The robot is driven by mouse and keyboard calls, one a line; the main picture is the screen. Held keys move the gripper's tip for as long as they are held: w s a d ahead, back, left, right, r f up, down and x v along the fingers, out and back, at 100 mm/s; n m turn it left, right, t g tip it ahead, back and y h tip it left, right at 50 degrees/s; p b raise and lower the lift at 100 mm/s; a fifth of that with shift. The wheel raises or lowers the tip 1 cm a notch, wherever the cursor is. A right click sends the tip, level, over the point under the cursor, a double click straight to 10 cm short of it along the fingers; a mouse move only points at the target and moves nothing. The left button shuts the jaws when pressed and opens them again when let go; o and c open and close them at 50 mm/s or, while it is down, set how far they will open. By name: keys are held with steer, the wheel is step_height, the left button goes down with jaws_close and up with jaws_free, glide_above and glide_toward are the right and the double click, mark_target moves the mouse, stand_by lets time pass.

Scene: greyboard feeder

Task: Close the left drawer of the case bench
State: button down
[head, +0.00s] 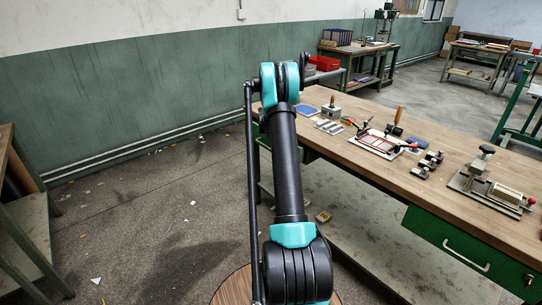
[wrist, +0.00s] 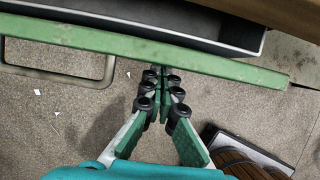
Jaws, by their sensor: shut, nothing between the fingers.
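In the wrist view a green drawer front (wrist: 225,69) crosses the picture, with a grey loop handle (wrist: 55,77) at left. Behind it the dark, empty-looking drawer inside (wrist: 140,31) shows, so this drawer stands open. My gripper (wrist: 163,76) is shut and empty, fingertips at the outer face of the front, right of the handle; I cannot tell whether they touch. In the head view the case bench (head: 405,177) runs along the right. My arm hides most of its left end and my gripper. The bench's right drawer (head: 450,240) looks shut.
Tools and fixtures, among them a red-framed jig (head: 378,142) and a clamp fixture (head: 490,190), stand on the bench top. Another bench (head: 22,235) stands at the far left. The floor (head: 150,215) between is open, with small scraps.

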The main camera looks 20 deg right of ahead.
steer(key=shift+w+d, duration=0.25)
steer(key=shift+d, duration=0.55)
steer(key=shift+w+d, duration=0.3)
steer(key=shift+d, duration=0.45)
steer(key=shift+w+d, duration=0.25)
steer(key=shift+d, duration=0.55)
steer(key=shift+d, duration=0.1)
